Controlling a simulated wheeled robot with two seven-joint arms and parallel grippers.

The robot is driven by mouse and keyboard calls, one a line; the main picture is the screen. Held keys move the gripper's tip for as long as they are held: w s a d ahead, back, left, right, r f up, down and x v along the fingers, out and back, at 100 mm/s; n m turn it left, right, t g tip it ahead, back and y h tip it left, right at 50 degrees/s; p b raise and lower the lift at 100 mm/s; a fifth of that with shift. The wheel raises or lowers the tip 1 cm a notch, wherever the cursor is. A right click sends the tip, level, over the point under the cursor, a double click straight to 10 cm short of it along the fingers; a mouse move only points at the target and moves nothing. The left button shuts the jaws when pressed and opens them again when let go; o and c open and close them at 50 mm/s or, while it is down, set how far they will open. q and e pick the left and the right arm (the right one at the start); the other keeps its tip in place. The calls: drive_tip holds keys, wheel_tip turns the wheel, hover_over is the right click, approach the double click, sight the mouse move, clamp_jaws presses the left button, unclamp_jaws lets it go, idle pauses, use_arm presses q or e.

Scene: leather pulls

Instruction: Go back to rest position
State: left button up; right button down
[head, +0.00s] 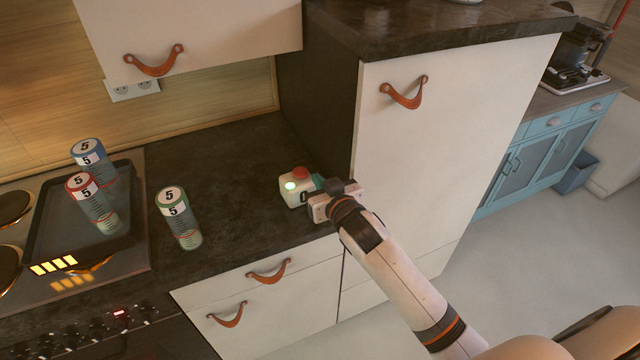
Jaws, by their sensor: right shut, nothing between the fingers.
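My right arm comes in from the lower right. Its gripper (316,187) is over the right end of the dark counter, shut and empty. The gripper is close beside a small white box (292,190) with a red button on top and a lit green spot on its front. I cannot tell whether the fingers touch the box, as the gripper covers its right side. My left gripper is not in view.
On the dark counter (235,160), a green-capped jar (180,220) stands left of the box. A blue-capped jar (90,155) and a red-capped jar (92,205) stand on a dark tray (50,225) over the hob. A tall white cabinet (440,140) rises behind my gripper.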

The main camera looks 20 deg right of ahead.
idle(0.5)
drive_tip(key=s+f+n+g, duration=0.1)
drive_tip(key=s+f+g, duration=0.3)
drive_tip(key=s, duration=0.7)
drive_tip(key=s+a+f+g, duration=0.1)
drive_tip(key=s+f+g, duration=0.25)
drive_tip(key=s, duration=0.75)
drive_tip(key=s+f+n+g, duration=0.1)
drive_tip(key=s+f+g, duration=0.3)
drive_tip(key=s, duration=0.7)
wheel_tip(320, 180, down, 30)
drive_tip(key=s+g+b, duration=0.1)
drive_tip(key=g+b, duration=0.1)
drive_tip(key=b, duration=0.1)
drive_tip(key=s+d+f+b, duration=0.1)
drive_tip(key=s+d+f, duration=0.2)
drive_tip(key=s+f, duration=1.3)
drive_tip(key=shift+g+h, duration=0.3)
drive_tip(key=shift+g, duration=0.15)
